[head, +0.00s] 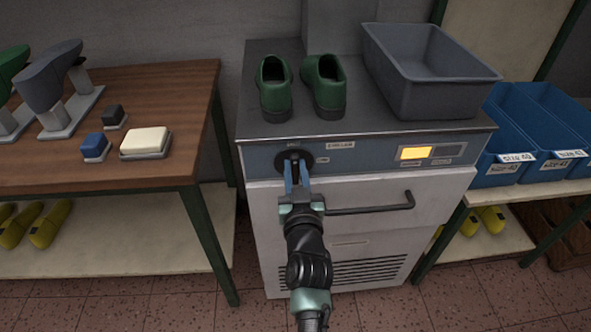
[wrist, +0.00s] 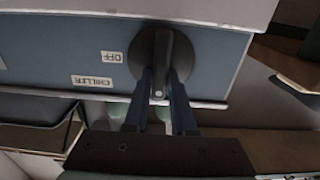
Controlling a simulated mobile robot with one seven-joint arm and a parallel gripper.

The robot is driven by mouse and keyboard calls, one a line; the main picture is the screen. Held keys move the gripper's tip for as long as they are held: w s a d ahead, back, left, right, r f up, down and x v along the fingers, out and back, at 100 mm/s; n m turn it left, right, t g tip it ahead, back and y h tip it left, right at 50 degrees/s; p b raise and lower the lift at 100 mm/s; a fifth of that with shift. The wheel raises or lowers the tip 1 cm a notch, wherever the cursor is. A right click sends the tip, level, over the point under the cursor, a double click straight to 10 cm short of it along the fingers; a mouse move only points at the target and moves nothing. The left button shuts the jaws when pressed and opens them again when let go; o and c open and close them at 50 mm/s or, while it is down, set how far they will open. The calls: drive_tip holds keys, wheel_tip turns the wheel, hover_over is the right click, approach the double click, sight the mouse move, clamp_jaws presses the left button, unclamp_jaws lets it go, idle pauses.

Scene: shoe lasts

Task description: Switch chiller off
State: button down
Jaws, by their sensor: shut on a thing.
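The chiller (head: 345,235) is a pale grey cabinet with a blue-grey control strip. Its round dark knob (head: 307,157) is at the left of the strip, and it also shows in the wrist view (wrist: 142,45). The knob's raised bar stands upright in the head view, in line with a small label above that I cannot read. The OFF label (wrist: 112,57) is beside the knob, to its right in the head view. My gripper (head: 296,173) is shut on the knob's bar, one finger on each side. A yellow lamp (head: 413,153) is lit; the panel beside it is dark.
Green shoes (head: 276,95) and a grey bin (head: 425,75) stand on the chiller top. A door handle (head: 380,208) juts out right of my gripper. A wooden table (head: 170,90) is at left, blue bins (head: 505,125) at right.

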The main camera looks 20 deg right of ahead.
drive_tip(key=shift+m, duration=0.3)
drive_tip(key=m, duration=0.3)
drive_tip(key=shift+s+d+f+m, duration=0.1)
drive_tip(key=shift+d+m, duration=0.15)
drive_tip(key=shift+m, duration=0.15)
drive_tip(key=shift+s+d+f+m, duration=0.1)
drive_tip(key=shift+f+m, duration=0.1)
drive_tip(key=shift+m, duration=2.05)
drive_tip(key=shift+w+d+f+m, duration=0.1)
drive_tip(key=shift+d+f+m, duration=0.1)
drive_tip(key=shift+m, duration=2.1)
drive_tip(key=shift+s+d+f+m, duration=0.1)
drive_tip(key=shift+f+m, duration=0.1)
drive_tip(key=shift+m, duration=2.05)
drive_tip(key=c, duration=0.7)
unclamp_jaws()
drive_tip(key=shift+c, duration=0.2)
drive_tip(key=shift+s, duration=0.1)
